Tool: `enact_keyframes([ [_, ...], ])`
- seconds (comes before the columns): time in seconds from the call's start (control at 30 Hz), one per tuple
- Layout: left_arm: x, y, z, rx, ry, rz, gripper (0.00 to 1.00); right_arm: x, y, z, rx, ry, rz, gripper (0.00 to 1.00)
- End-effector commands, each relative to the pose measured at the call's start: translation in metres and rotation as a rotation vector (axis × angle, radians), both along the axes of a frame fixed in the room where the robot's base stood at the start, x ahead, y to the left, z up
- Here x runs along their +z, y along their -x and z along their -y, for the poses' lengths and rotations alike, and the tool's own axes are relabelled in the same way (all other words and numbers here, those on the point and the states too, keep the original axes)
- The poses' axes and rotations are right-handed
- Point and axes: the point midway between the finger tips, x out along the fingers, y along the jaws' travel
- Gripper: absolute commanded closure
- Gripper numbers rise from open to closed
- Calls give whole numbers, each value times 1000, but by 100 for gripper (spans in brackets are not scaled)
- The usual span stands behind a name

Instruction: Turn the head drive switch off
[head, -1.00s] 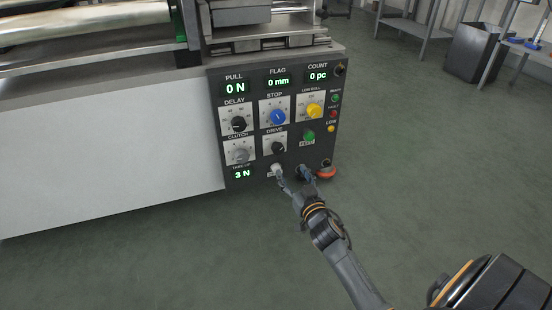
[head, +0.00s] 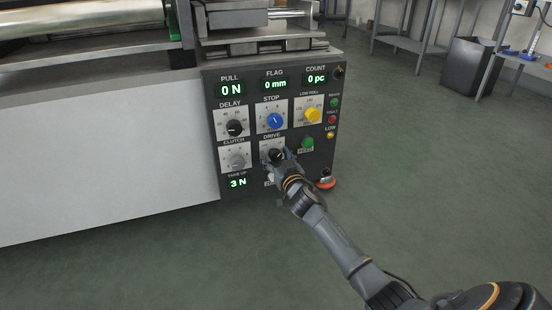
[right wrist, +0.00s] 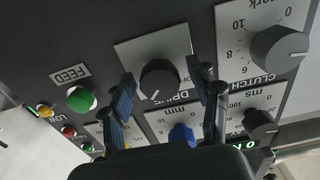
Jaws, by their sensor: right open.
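The head drive switch (head: 275,154) is a black knob on a pale plate labelled DRIVE, in the lower middle of the dark control panel. In the right wrist view the same knob (right wrist: 160,78) shows upside down, with a white pointer mark. My right gripper (head: 280,158) is at the knob and partly covers its plate in the head view. In the right wrist view the right gripper (right wrist: 164,88) is open, with one finger on each side of the knob and gaps between. My left gripper is not in view.
Close by are the grey CLUTCH knob (head: 236,162), blue STOP knob (head: 274,121), black DELAY knob (head: 234,128) and green FEED button (head: 307,143). A red button (head: 326,183) sticks out at the panel's lower right.

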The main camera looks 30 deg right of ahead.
Motion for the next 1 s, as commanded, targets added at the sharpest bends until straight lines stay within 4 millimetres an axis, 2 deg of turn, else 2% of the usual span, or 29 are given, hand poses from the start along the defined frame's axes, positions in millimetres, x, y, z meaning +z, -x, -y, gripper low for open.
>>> enact_keyframes([
  [0.1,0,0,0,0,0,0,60,0,0,0,0,0,0,39],
  [0.37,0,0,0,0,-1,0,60,0,0,0,0,0,0,92],
  [0.4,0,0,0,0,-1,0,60,0,0,0,0,0,0,94],
  [0.73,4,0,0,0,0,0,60,1,0,-1,1,48,-11,94],
  [1.0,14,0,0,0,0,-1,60,2,0,-1,0,218,-53,94],
])
